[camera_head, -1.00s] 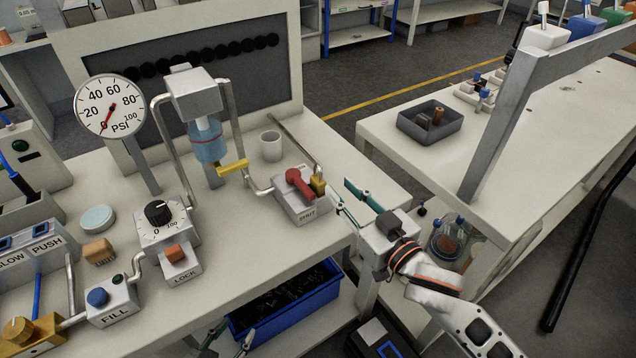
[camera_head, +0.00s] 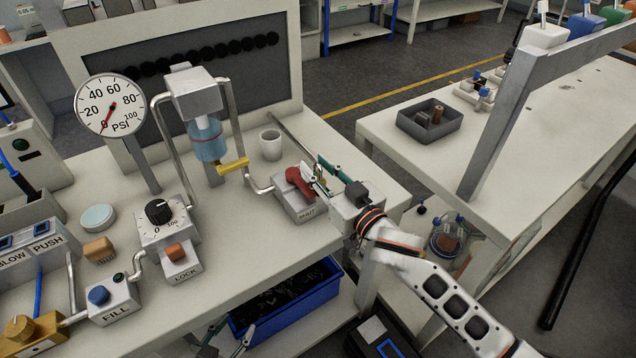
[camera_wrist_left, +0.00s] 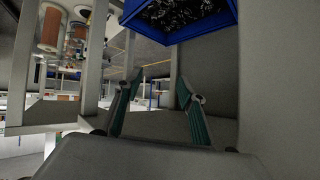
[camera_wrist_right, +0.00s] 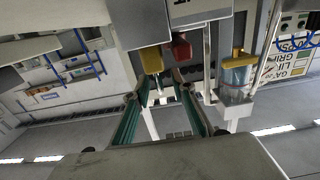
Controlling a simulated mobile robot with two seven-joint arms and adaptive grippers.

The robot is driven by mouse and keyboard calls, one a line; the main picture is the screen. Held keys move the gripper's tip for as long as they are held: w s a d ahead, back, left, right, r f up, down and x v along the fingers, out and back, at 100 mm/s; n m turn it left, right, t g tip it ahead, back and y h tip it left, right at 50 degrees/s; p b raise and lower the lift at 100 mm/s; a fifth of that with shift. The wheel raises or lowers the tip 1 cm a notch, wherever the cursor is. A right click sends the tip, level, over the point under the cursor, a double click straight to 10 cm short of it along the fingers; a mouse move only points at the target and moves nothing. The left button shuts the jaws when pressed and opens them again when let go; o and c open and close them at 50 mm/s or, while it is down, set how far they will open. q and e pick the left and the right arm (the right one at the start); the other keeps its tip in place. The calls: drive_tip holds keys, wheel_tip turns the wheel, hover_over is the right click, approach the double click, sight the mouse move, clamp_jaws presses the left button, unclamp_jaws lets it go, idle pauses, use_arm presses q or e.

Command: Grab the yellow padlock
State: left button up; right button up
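The yellow padlock (camera_wrist_right: 152,60) shows in the right wrist view, on the grey valve box beside the red handle (camera_wrist_right: 181,48). In the head view the red handle (camera_head: 298,181) is clear, but my right gripper (camera_head: 320,178) largely hides the padlock. My right gripper (camera_wrist_right: 160,84) is open, with its fingertips close to the padlock. I cannot tell whether they touch it. My left gripper (camera_head: 230,342) is open and empty, low at the front of the bench near the blue bin; it also shows in the left wrist view (camera_wrist_left: 160,76).
The grey valve box (camera_head: 296,207) stands near the bench's right edge. A white cup (camera_head: 270,146), pipes and a blue cylinder (camera_head: 207,140) with a yellow lever (camera_head: 233,167) are near. A blue bin (camera_head: 280,305) sits below. A second table (camera_head: 500,165) is at the right.

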clamp_jaws()
drive_tip(key=shift+r, duration=0.2)
